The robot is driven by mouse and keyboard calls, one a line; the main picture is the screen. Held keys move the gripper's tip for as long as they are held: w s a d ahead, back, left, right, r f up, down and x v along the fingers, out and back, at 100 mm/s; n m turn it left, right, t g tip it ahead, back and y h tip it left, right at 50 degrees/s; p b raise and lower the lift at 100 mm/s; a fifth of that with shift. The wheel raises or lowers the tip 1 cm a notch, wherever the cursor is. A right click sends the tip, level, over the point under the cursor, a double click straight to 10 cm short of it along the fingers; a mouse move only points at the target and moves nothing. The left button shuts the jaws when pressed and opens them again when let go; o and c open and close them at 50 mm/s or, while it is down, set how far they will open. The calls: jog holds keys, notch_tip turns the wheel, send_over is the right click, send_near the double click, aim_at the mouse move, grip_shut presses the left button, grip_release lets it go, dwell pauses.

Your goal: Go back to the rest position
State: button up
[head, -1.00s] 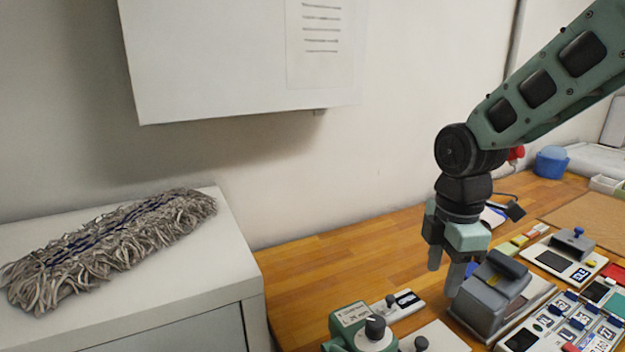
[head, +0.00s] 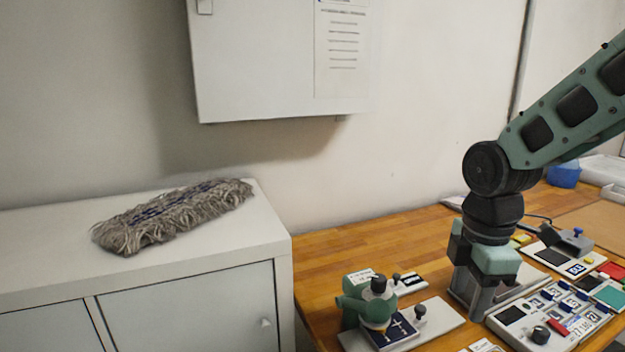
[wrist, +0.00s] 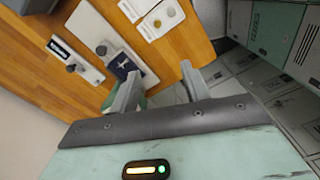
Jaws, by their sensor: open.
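My gripper (head: 478,297) hangs pointing down over the wooden table at the right of the head view, in front of a grey block-like device (head: 520,277) that it partly hides. In the wrist view my gripper (wrist: 160,76) has its two grey fingers spread apart with nothing held between them.
Switch panels (head: 560,312) and a pale plate with a blue knob (head: 553,258) crowd the table's right. A white cabinet (head: 200,283) with a grey mop head (head: 175,215) stands left. A white wall box (head: 260,65) hangs above. Bare wood (head: 385,235) lies along the wall.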

jog(key=s+a+m, duration=0.5)
jog(key=s, duration=0.4)
jog(key=s+a+m, duration=0.4)
jog(key=s+a, duration=0.1)
jog(key=s, duration=0.4)
jog(key=shift+a+f+m+y, duration=0.3)
jog(key=shift+f+m, duration=0.05)
jog(key=shift+m, duration=0.05)
